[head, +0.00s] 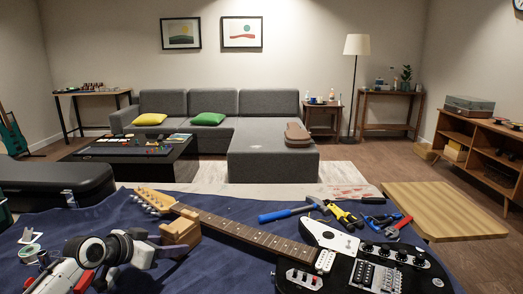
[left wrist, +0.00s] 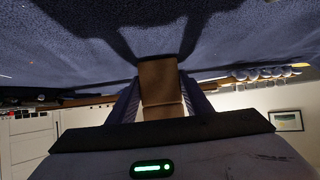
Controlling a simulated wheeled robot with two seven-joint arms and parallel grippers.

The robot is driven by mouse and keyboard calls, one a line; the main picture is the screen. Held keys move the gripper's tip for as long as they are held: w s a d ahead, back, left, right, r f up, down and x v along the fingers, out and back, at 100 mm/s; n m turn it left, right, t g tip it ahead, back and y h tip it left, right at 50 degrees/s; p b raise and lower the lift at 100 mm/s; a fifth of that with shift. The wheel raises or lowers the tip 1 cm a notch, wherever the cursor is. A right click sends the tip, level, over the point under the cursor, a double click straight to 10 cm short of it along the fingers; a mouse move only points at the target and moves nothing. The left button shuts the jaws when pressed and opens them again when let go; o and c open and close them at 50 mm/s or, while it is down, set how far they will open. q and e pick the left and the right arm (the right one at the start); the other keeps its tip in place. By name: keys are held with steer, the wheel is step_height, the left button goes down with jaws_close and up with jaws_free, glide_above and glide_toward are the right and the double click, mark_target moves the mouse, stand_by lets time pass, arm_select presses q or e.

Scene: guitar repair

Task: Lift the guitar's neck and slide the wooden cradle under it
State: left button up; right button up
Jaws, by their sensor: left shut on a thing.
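The black electric guitar (head: 345,262) lies on the blue cloth, its neck (head: 245,230) running up and left to a light wooden headstock (head: 153,200) with several tuners. The wooden cradle (head: 181,231) is a small tan block at the near side of the neck, close to the headstock. My left gripper (head: 168,243) is shut on the cradle. The left wrist view shows the cradle (left wrist: 160,85) between the two fingers, with the headstock's tuners (left wrist: 265,74) behind to the right. I cannot tell whether the cradle's top touches the neck or reaches under it. My right gripper is out of view.
A hammer (head: 285,214), yellow-handled pliers (head: 346,217) and a red-handled tool (head: 398,227) lie beyond the neck. A solder spool (head: 30,236) lies at the left. A black case (head: 50,186) stands behind the table's left side.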

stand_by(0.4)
arm_select(q)
steer(key=o, duration=1.2)
steer(key=shift+f, duration=0.1)
